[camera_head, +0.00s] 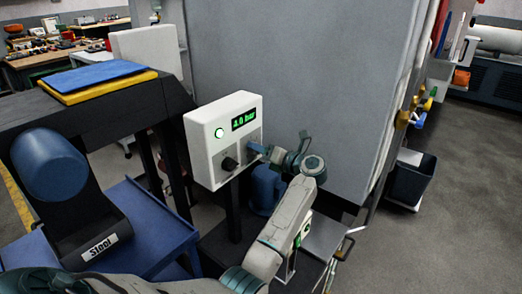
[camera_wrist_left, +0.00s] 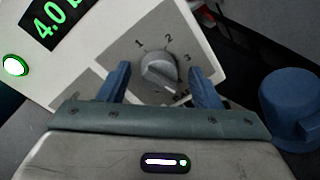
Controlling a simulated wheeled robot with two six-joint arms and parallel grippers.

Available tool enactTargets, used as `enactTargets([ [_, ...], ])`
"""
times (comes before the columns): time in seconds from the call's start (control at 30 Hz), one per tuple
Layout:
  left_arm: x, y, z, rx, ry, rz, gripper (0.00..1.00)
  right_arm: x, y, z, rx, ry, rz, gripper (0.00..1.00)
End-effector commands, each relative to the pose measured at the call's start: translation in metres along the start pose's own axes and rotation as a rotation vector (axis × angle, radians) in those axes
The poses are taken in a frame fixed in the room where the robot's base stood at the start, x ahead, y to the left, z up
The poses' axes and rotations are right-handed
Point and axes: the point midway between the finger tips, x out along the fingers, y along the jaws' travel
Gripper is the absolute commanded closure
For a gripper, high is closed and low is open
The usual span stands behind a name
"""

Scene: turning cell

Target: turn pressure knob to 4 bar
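A white control box (camera_head: 204,156) carries a green display (camera_head: 244,119) that reads 4.0 bar. In the left wrist view the display (camera_wrist_left: 47,22) is partly cut off. A grey round knob (camera_wrist_left: 160,72) sits on a grey plate marked 1, 2, 3. The lower part of its scale is hard to read. My left gripper (camera_wrist_left: 161,88) is open, with one blue finger on each side of the knob and gaps between. In the head view, this gripper (camera_head: 258,149) is at the right of the box's front and hides that knob. My right gripper is not in view.
A black knob (camera_head: 229,163) and a lit round button (camera_head: 219,133) are also on the box. A blue cylinder (camera_head: 265,188) stands close below my left gripper. A large grey cabinet (camera_head: 300,70) rises behind. A blue cart (camera_head: 150,225) is at left.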

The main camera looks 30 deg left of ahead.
Motion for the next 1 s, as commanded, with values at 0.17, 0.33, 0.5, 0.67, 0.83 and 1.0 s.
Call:
enactTargets([
  [0.17, 0.000, 0.000, 0.001, -0.001, -0.001, 0.000, 0.42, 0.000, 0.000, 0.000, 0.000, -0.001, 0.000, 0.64],
  [0.33, -0.010, -0.001, 0.000, -0.002, -0.001, -0.001, 0.42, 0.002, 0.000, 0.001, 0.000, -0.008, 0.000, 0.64],
  [0.5, -0.041, -0.003, -0.001, -0.003, 0.000, -0.005, 0.42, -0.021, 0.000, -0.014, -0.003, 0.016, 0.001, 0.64],
  [0.67, -0.074, -0.002, -0.002, -0.002, 0.001, -0.004, 0.42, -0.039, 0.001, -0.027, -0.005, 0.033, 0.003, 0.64],
  [0.83, -0.098, -0.002, -0.001, -0.001, 0.000, -0.002, 0.42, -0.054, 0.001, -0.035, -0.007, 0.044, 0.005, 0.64],
  [1.0, -0.108, 0.000, 0.000, -0.001, -0.001, 0.000, 0.42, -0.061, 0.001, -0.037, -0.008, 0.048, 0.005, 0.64],
])
